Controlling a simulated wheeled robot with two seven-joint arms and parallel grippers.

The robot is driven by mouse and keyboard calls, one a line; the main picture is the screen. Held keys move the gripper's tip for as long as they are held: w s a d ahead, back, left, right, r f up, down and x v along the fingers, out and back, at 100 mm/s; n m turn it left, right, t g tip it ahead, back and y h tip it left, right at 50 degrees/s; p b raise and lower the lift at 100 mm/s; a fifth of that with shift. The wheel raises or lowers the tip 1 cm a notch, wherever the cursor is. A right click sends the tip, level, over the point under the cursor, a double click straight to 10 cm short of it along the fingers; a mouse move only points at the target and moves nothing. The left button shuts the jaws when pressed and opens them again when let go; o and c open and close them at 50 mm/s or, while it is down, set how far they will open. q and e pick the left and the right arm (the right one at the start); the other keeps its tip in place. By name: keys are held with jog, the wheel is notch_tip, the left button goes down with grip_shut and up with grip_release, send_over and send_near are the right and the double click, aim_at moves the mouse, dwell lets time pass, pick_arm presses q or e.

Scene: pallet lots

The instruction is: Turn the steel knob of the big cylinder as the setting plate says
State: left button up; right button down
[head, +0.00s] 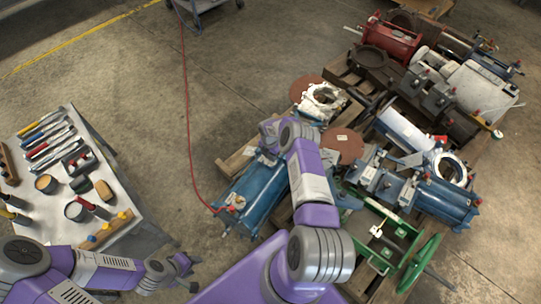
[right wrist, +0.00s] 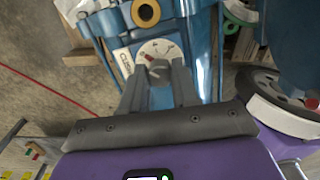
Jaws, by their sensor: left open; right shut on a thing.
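The big blue cylinder (head: 250,196) lies on the pallet, partly hidden under my right arm. In the right wrist view its blue body (right wrist: 200,45) carries a pale round dial (right wrist: 160,47) with dark digits and a small red mark. A white plate (right wrist: 124,62) with dark lettering is beside the dial, too partial to read fully. My right gripper (right wrist: 157,78) is shut on the steel knob (right wrist: 157,66) in front of the dial; the fingers hide part of it. My left gripper (head: 184,270) is open and empty, near the table, away from the cylinder.
A white-topped table (head: 60,232) with tools and tins stands at the left. A red hose (head: 188,110) runs along the floor to the blue cylinder. Other blue cylinders, a green frame with a wheel (head: 420,264) and a red machine (head: 391,40) crowd the pallets.

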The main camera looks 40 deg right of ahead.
jog(key=m, duration=0.6)
jog(key=shift+m, duration=0.3)
jog(key=m, duration=0.6)
jog(key=shift+g+y, duration=0.3)
jog(key=shift+g, duration=0.1)
jog(key=m, duration=0.6)
jog(key=shift+m+y, duration=0.3)
jog(key=m, duration=0.6)
jog(key=shift+d+m+y, duration=0.1)
jog(key=shift+m+y, duration=0.2)
jog(key=c, duration=0.8)
grip_release()
jog(key=shift+c, duration=0.2)
